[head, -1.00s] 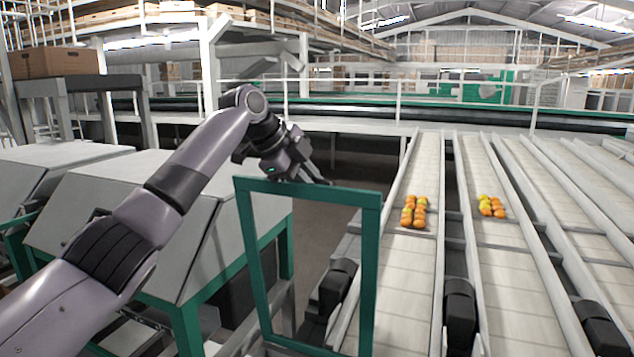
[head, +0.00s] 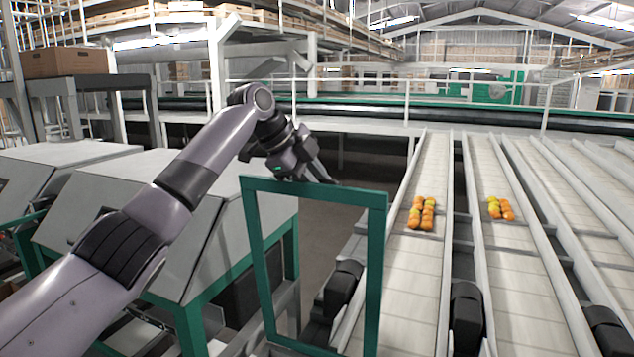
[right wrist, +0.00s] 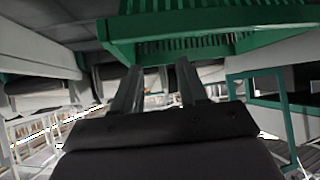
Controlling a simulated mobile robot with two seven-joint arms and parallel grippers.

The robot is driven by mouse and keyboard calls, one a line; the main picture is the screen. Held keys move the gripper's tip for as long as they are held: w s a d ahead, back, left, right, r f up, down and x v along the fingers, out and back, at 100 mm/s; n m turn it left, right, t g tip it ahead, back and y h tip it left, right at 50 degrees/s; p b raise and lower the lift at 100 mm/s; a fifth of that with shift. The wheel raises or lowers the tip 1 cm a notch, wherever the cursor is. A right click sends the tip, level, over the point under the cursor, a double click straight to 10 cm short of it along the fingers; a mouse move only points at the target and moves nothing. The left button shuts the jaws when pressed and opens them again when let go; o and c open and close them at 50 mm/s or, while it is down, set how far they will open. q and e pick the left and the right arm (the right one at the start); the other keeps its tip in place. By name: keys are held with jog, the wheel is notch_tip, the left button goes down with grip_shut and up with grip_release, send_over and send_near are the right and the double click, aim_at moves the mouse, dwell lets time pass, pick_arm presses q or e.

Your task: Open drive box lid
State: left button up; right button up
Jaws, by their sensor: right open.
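I cannot tell for sure which part is the drive box lid. Grey boxes with sloping faces (head: 110,235) stand on green legs at the left of the head view. An upright green rectangular frame (head: 376,260) stands right of them in the foreground. My left gripper (head: 330,180) is at the frame's top bar, its fingers pointing down and right; contact and finger gap are unclear. My right gripper (right wrist: 160,72) is outside the head view. In the right wrist view its two fingers are apart with nothing between them, below a green slatted panel (right wrist: 190,45).
Several pale conveyor lanes (head: 425,260) run away on the right, two carrying small groups of orange and yellow tomatoes (head: 422,213). Black housings (head: 466,315) sit between lanes. A white railing (head: 470,108) crosses behind. A cardboard box (head: 66,62) stands at the back left.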

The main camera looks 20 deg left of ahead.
pick_arm(q)
jog(key=b+v, duration=0.1)
jog(key=v, duration=0.5)
jog(key=shift+s+a+r, duration=0.2)
jog(key=shift+r, duration=0.05)
jog(key=shift+d, duration=0.15)
